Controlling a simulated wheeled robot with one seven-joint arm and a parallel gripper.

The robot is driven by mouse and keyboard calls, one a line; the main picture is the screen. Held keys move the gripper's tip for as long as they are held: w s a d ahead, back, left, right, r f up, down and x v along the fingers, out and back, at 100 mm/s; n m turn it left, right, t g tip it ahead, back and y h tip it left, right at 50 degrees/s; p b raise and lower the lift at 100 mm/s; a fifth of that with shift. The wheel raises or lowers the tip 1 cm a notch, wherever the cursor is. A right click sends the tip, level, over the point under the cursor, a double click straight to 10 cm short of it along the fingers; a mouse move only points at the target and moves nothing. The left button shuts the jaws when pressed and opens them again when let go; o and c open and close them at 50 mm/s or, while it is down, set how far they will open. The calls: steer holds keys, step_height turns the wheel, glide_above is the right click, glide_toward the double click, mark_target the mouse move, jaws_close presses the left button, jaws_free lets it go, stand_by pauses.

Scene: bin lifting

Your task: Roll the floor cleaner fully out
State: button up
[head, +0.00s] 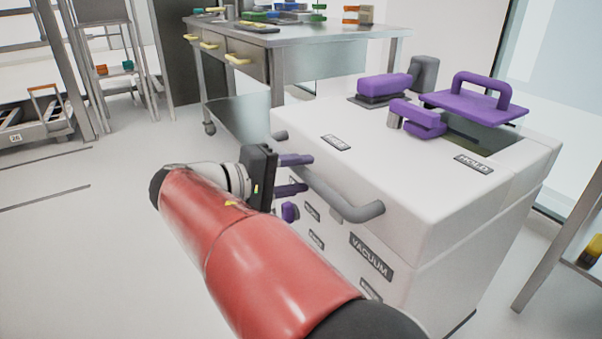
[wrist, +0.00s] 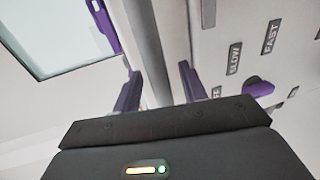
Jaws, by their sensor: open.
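The floor cleaner (head: 400,170) is a boxy white machine with a VACUUM label, standing upright on the floor in the head view. A thick grey bar handle (head: 362,211) runs along its near upper edge. My gripper (head: 304,174) is open, with its purple fingers at the left part of this handle. In the wrist view the grey bar (wrist: 152,45) passes between the fingers of my gripper (wrist: 159,70), with a gap on both sides. Whether the fingertips reach past the bar cannot be told. The cleaner's white front (wrist: 285,60) shows at right in the wrist view.
A steel workbench (head: 300,38) with drawers stands behind the cleaner. Another table (head: 550,250) stands close at its right. Purple-handled parts (head: 478,104) sit on the cleaner's top. A purple knob (head: 290,212) is on its front. The floor (head: 90,240) at left is clear.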

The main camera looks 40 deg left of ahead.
steer(key=v, duration=0.6)
steer(key=shift+s+p, duration=0.35)
steer(key=shift+p, duration=0.05)
steer(key=shift+a, duration=0.15)
